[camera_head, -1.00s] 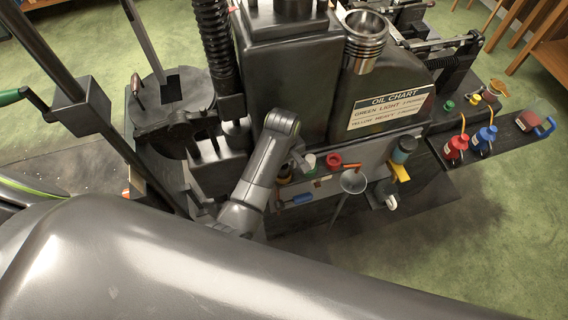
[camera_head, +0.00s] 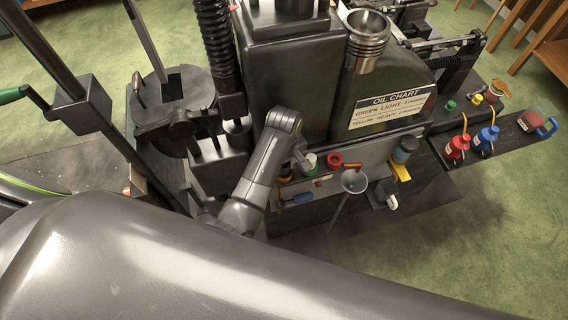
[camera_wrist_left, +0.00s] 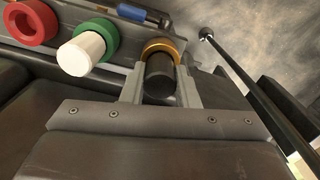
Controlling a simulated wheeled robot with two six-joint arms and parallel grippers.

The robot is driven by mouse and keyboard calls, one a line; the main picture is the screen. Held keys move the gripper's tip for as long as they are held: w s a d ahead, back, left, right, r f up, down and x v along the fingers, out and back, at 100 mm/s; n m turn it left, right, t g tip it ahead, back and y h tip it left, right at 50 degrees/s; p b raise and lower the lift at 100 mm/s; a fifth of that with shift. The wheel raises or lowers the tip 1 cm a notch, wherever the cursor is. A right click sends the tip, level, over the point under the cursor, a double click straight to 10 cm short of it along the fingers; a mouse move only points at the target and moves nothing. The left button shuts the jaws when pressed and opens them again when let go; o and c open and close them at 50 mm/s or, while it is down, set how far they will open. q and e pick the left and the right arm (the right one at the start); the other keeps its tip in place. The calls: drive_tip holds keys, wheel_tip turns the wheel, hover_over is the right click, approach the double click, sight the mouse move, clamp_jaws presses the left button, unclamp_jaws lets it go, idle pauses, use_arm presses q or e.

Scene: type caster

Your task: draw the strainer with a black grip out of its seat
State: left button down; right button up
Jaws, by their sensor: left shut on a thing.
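In the left wrist view a strainer's black grip (camera_wrist_left: 160,84) stands in a gold-orange ring seat (camera_wrist_left: 162,46). My left gripper (camera_wrist_left: 160,73) has one finger on each side of this grip and is shut on it. The strainer's body is hidden below the ring, so I cannot tell how deep it sits. In the head view my left gripper (camera_head: 300,157) is at the front of the dark machine, and the black grip is hard to make out there. My right gripper is not in view.
Beside the seat are a white grip (camera_wrist_left: 82,53) in a green ring and a red ring (camera_wrist_left: 32,22). A blue-handled tool (camera_head: 297,199) and a funnel (camera_head: 354,181) are close by. Red (camera_head: 456,147) and blue (camera_head: 486,138) oil cans stand on the right shelf.

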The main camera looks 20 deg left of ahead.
use_arm(q)
drive_tip(key=shift+r, duration=0.6)
drive_tip(key=shift+r, duration=2.3)
